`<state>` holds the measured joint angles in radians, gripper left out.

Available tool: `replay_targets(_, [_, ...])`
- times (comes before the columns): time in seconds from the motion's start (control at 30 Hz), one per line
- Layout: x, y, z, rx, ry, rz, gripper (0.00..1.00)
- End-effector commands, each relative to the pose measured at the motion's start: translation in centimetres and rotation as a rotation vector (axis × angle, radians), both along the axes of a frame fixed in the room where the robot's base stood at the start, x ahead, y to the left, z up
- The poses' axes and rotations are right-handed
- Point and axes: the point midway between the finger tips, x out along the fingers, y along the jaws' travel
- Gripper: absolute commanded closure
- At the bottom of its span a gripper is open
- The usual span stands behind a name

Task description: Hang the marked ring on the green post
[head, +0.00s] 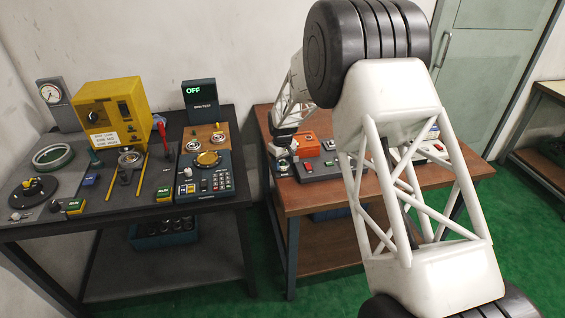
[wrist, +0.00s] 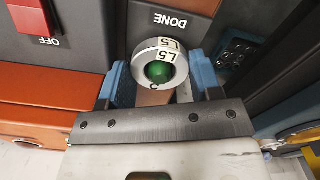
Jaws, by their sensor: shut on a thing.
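In the wrist view, a silver ring (wrist: 146,55) marked "L5" sits between the two blue fingers of my gripper (wrist: 160,72), which is shut on it. A rounded green top (wrist: 158,72) shows through the ring's hole. I cannot tell whether it is a post or a button, or whether the ring is around it or above it. In the head view, my gripper (head: 283,150) is low over the left end of the brown table, and the ring is too small to make out there.
A grey panel (wrist: 110,20) lettered "DONE" and a red switch (wrist: 35,17) labelled "OFF" are close by. An orange box (head: 305,145) stands behind the table's controls. The dark bench (head: 235,200) at left holds a yellow machine (head: 112,110) and a keypad unit (head: 205,175).

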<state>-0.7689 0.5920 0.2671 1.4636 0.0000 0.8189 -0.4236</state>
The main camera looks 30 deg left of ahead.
Motion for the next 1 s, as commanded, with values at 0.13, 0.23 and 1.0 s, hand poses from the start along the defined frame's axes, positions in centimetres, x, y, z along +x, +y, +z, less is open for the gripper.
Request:
replay_targets(0.13, [0.01,0.01,0.03,0.000,0.000,0.000,0.76])
replay_targets(0.23, [0.01,0.01,0.03,0.000,0.000,0.000,0.76])
replay_targets(1.0, [0.25,-0.14,0.57,0.001,-0.003,-0.001,0.12])
